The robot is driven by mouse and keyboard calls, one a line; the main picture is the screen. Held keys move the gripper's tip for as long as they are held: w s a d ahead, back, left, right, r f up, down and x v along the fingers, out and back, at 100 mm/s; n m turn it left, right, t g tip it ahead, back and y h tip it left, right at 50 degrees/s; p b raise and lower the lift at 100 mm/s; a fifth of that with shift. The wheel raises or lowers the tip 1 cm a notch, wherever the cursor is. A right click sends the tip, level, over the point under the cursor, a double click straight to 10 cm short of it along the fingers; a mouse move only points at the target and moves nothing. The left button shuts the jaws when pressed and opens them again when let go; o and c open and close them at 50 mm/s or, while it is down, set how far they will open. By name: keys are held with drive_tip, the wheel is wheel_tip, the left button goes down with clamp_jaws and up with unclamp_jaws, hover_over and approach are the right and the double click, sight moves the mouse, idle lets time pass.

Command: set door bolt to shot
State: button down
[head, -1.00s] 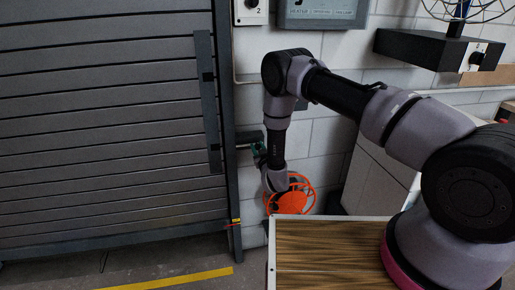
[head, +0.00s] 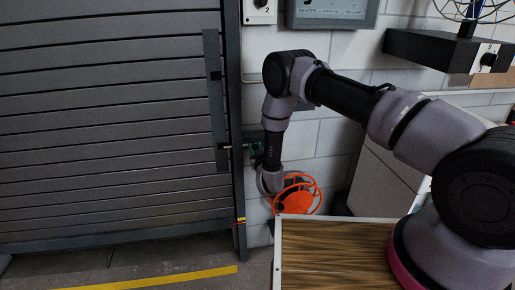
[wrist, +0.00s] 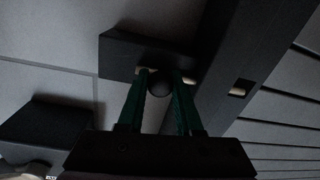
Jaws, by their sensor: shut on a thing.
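The door bolt shows in the wrist view as a dark block (wrist: 125,55) on the pale wall, with a round dark knob (wrist: 159,84) and a short pale length of rod (wrist: 190,75) beside it. My gripper (wrist: 160,88) has its two green fingers shut on the knob, one on each side. In the head view my gripper (head: 255,151) is at the right edge of the grey slatted door (head: 110,130), and covers most of the bolt. A pale bit of rod (head: 228,147) shows left of it, towards the door's upright strip (head: 215,100). A pale spot (wrist: 238,91) shows in that strip's slot in the wrist view.
An orange wheel (head: 297,199) is on the wall just below my gripper. A wood-topped surface with a white rim (head: 277,255) stands in front. A dark shelf (head: 440,50) and a grey box (head: 332,12) are on the wall above right.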

drive_tip(key=c, duration=0.6)
unclamp_jaws()
drive_tip(key=shift+s+a, duration=0.1)
drive_tip(key=shift+a, duration=0.15)
drive_tip(key=v, duration=1)
drive_tip(key=shift+s+d, duration=0.2)
drive_tip(key=shift+s, duration=0.15)
drive_tip(key=shift+s, duration=0.1)
